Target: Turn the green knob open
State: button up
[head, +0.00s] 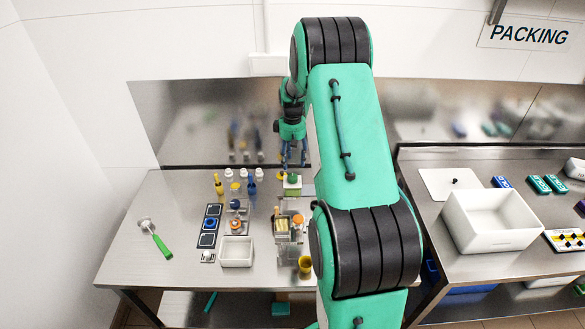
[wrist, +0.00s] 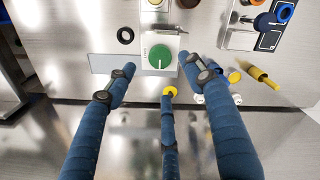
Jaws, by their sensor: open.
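The green knob (wrist: 160,57) sits on a white square base on the steel table. A pale pointer line shows on its face. In the head view the green knob (head: 293,178) is near the back of the table, just below my gripper (head: 293,155). In the wrist view my gripper (wrist: 152,80) is open, with two blue fingers spread to the left and right of the knob and a third finger below it. The fingers appear apart from the knob, and nothing is held.
A yellow item (wrist: 169,91) lies by the lower finger's tip. White and yellow bottles (head: 231,174) stand left of the knob. A machine (head: 289,225), a white bin (head: 237,251) and a green-handled tool (head: 155,237) are nearer the front. The steel wall is close behind.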

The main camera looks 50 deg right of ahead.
jog(key=shift+r, duration=1.65)
jog(key=s+a+r+t+h+b, duration=0.1)
jog(key=s+a+r+b, duration=0.15)
jog(key=a+r, duration=0.9)
jog(key=s+a+r+t+b, duration=0.1)
jog(key=s+a+r, duration=0.45)
jog(key=a, duration=1.05)
jog(key=s+a+r+t+y+b, duration=0.1)
jog(key=s+a+t+b, duration=0.2)
jog(key=s+a, duration=1.6)
jog(key=shift+s+r+t+b, duration=0.3)
jog(key=shift+s+b, duration=0.05)
jog(key=shift+s, duration=0.65)
